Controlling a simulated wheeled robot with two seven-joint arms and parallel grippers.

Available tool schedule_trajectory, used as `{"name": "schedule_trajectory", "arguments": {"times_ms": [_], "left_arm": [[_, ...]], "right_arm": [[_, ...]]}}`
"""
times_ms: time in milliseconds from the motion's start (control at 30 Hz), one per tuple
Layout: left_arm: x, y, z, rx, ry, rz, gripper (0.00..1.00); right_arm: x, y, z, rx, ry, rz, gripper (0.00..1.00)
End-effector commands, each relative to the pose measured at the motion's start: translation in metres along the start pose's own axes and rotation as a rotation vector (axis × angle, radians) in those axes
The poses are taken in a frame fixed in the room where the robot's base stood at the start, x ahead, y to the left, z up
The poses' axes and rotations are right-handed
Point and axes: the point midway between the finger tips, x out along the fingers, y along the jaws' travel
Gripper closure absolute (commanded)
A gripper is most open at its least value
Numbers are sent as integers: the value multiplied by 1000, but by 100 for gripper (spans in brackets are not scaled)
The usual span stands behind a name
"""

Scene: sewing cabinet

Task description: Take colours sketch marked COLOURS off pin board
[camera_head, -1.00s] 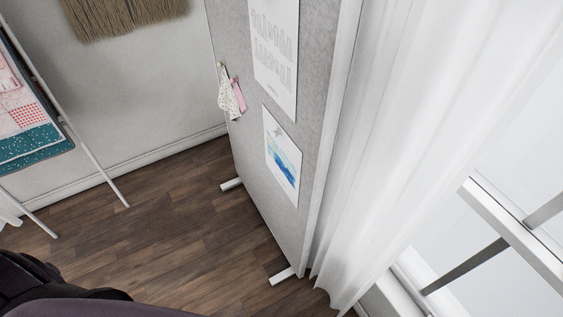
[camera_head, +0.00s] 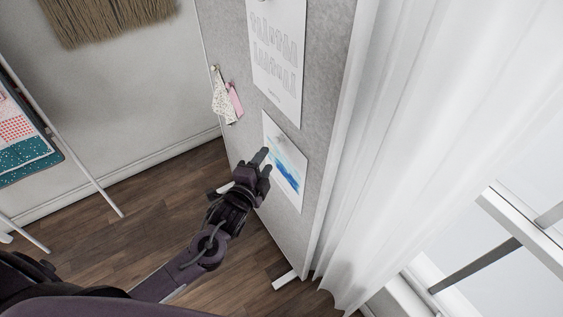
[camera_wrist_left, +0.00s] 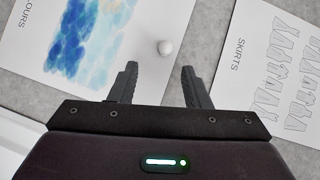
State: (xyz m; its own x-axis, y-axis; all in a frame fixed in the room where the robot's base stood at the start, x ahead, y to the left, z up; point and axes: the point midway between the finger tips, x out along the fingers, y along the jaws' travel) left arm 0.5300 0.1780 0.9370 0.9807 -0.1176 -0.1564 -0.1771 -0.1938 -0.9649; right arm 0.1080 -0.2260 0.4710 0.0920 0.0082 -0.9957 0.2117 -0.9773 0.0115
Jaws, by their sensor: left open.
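The colours sketch (camera_head: 291,165), a white sheet with a blue wash, hangs flat on the grey pin board (camera_head: 318,137), below a larger sheet. In the left wrist view the sketch (camera_wrist_left: 88,38) fills the upper left, its marking partly cut off. A round white pin (camera_wrist_left: 165,48) shows near its edge, ahead of the gap between my fingers. My left gripper (camera_head: 264,163) is open and empty in front of the sketch's left side and hides part of it. Both fingers show apart in the left wrist view (camera_wrist_left: 159,72). My right gripper is out of view.
Small fabric swatches (camera_head: 226,100) hang at the board's left edge. A white curtain (camera_head: 400,130) is close on the right. Open floor (camera_head: 130,235) is at left.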

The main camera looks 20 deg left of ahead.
Motion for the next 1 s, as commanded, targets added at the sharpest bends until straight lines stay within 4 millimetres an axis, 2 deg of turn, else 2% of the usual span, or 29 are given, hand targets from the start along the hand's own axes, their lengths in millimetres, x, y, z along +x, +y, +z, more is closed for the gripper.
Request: {"name": "schedule_trajectory", "arguments": {"times_ms": [267, 467, 600, 900, 1000], "left_arm": [[29, -6, -1, 3, 1, -6, 57], [56, -13, 1, 2, 0, -5, 57], [72, -10, 2, 1, 0, -4, 57], [76, -8, 2, 1, 1, -3, 57], [76, -8, 2, 1, 1, -3, 68]], "right_arm": [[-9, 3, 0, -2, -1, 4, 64], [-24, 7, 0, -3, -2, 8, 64], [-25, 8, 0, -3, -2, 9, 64], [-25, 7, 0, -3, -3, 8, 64], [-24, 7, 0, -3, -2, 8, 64]]}}
